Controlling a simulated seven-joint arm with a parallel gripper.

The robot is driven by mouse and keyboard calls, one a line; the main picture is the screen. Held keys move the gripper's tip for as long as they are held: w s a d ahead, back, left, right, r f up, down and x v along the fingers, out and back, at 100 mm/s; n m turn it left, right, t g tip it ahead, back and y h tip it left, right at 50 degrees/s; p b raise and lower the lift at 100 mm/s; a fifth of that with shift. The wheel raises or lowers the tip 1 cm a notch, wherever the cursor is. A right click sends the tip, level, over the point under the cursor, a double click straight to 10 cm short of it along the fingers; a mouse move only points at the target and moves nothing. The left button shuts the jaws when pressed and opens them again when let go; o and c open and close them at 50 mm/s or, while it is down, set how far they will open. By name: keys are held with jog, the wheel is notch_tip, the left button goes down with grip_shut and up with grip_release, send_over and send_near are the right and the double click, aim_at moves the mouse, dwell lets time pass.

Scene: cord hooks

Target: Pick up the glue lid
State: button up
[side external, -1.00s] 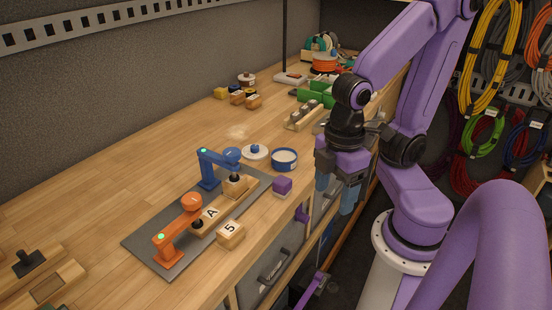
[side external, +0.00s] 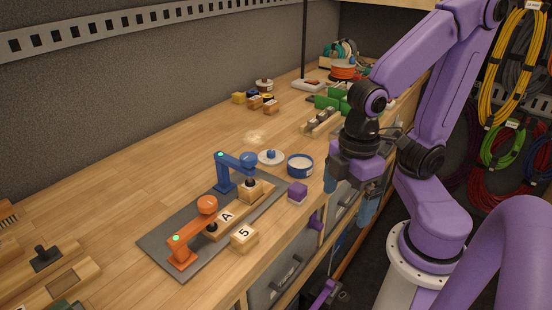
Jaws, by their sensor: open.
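The glue lid (side external: 271,157), a pale disc with a blue knob on top, lies on the wooden bench. It sits just left of the blue glue pot (side external: 300,166), which is open and shows a whitish content. My gripper (side external: 350,203) is open and points down, to the right of the pot and past the bench's front edge. Nothing shows between its blue-tipped fingers. It is clear of the lid.
A grey mat (side external: 165,249) bears a blue arm-like fixture (side external: 222,172) and an orange one (side external: 184,250). Wooden holders (side external: 322,122) and green bins lie behind.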

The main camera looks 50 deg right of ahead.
jog(key=w+a+r+n, duration=0.1)
jog(key=w+r+n, duration=0.15)
jog(key=w, duration=0.75)
jog(key=n, duration=0.5)
send_over(271, 152)
jog(key=f, duration=0.9)
jog(key=shift+w+d+f, duration=0.15)
jog(key=shift+d, duration=0.1)
jog(key=shift+a+f, duration=0.15)
jog(key=shift+f, duration=1.2)
jog(key=shift+a+f, duration=0.1)
jog(key=shift+f, duration=1.25)
jog(key=c, duration=0.7)
